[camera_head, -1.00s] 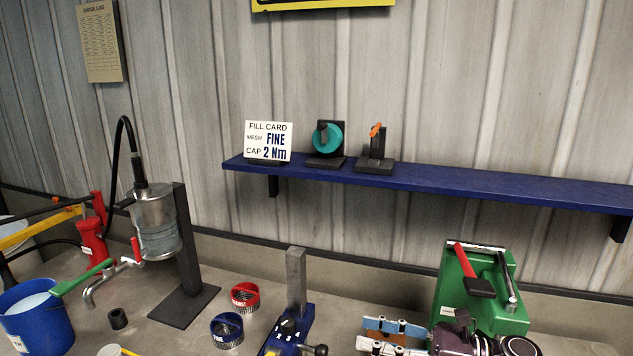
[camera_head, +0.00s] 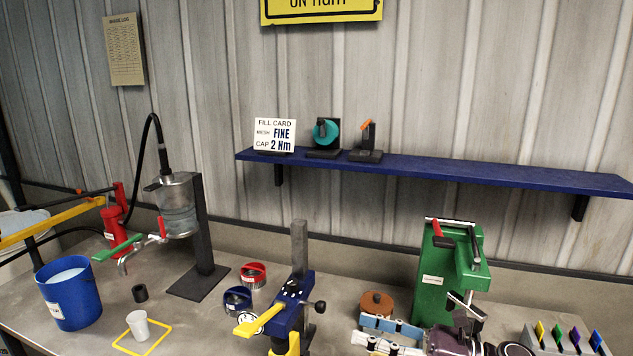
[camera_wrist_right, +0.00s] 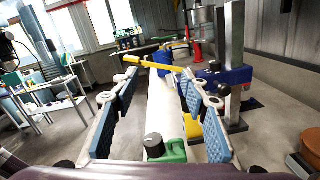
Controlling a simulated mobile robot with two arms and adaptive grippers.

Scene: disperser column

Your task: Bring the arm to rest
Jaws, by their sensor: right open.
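My right gripper (camera_head: 372,334) comes in at the bottom of the head view, in front of the green machine (camera_head: 449,275). Its two blue-padded fingers are apart with nothing between them. In the right wrist view, the open fingers (camera_wrist_right: 160,84) frame the bench top. The blue press stand with a yellow lever (camera_head: 292,300) is left of the gripper in the head view and beyond the fingertips in the wrist view. My left gripper is not in view.
A brown round piece (camera_head: 376,304) lies close behind the right gripper. Red (camera_head: 253,274) and blue (camera_head: 237,299) mesh rings, a white cup (camera_head: 138,326) and a blue bucket (camera_head: 70,293) stand left. A blue shelf (camera_head: 480,174) runs along the wall.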

